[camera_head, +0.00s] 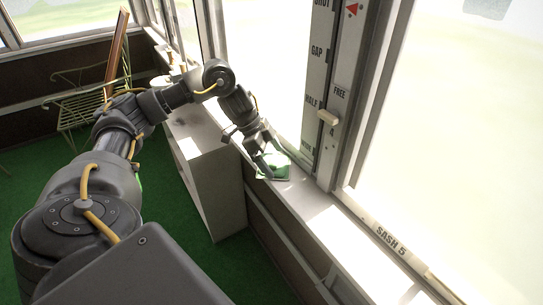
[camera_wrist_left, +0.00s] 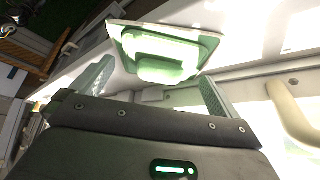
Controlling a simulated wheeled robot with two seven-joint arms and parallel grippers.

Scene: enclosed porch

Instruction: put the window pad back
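A pale green pad (camera_head: 273,171), a flat plate with a raised block, lies on the white window sill (camera_head: 312,205). In the left wrist view the pad (camera_wrist_left: 160,48) sits just ahead of the fingertips, and its block is brightly lit. My left gripper (camera_head: 275,162) reaches down to the sill at the pad and partly covers it. In the left wrist view its two fingers (camera_wrist_left: 158,72) stand wide apart, with nothing clamped between them. Whether a finger touches the pad I cannot tell. My right gripper is not in view.
An upright window post carries a scale marked GAP, HALF and FREE, with a pale lever (camera_head: 327,117). A SASH 5 label (camera_head: 391,241) is on the lower frame. A white cabinet (camera_head: 212,180) stands below the sill. A green metal bench (camera_head: 85,100) is at the back left.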

